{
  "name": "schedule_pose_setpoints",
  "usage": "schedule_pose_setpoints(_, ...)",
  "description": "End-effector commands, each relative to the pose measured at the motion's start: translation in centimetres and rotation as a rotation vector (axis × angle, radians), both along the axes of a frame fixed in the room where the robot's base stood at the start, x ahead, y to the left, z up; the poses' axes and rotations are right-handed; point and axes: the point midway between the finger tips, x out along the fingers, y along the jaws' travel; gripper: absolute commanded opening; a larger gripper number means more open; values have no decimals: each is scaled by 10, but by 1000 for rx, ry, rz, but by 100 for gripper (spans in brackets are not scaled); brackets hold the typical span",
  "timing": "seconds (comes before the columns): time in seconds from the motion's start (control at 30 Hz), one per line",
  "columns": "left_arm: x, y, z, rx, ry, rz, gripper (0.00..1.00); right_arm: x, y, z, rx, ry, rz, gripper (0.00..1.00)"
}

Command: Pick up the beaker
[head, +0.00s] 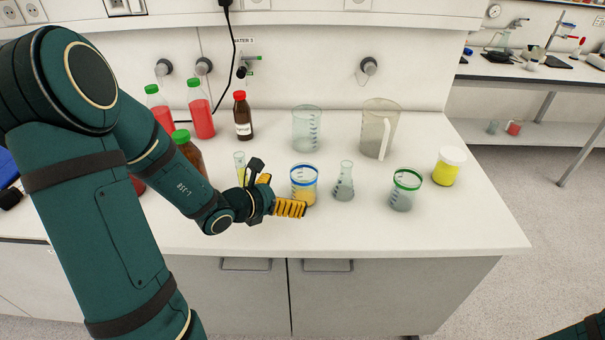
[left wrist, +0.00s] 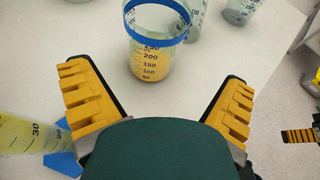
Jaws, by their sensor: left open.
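A clear beaker with a blue rim (head: 304,188) and orange-yellow liquid stands upright on the bench. In the left wrist view the blue-rimmed beaker (left wrist: 152,50) is ahead of and between the finger lines, touching neither finger. My left gripper (head: 280,196) is open and empty, just left of it in the head view. A green-rimmed beaker (head: 405,190) with greyish contents and a larger clear beaker (head: 307,130) also stand on the bench. Part of what looks like my right gripper (left wrist: 299,136) shows at the right edge of the left wrist view; its opening cannot be seen.
A conical flask (head: 344,183) stands right of the blue-rimmed beaker. A graduated cylinder (left wrist: 28,135) is close by my left finger. A jug (head: 379,130) and a yellow jar (head: 448,168) stand to the right, several bottles left. The bench (head: 400,235) is clear along its front right.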

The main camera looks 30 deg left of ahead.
Motion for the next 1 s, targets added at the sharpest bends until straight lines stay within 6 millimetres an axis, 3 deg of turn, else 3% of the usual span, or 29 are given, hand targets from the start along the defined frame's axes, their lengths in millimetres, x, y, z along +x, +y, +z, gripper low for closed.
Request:
schedule_pose_setpoints(0.17, 4, 1, -1, -1, -4, 7, 100, 0, 0, -1, 0, 1, -1, 100)
schedule_pose_setpoints(0.73, 63, -10, -31, -2, -4, 5, 100, 0, 0, -13, 0, -1, 1, 100)
schedule_pose_setpoints(1.0, 67, -11, -32, -2, -3, 6, 100, 0, 0, -13, 0, -1, 1, 100)
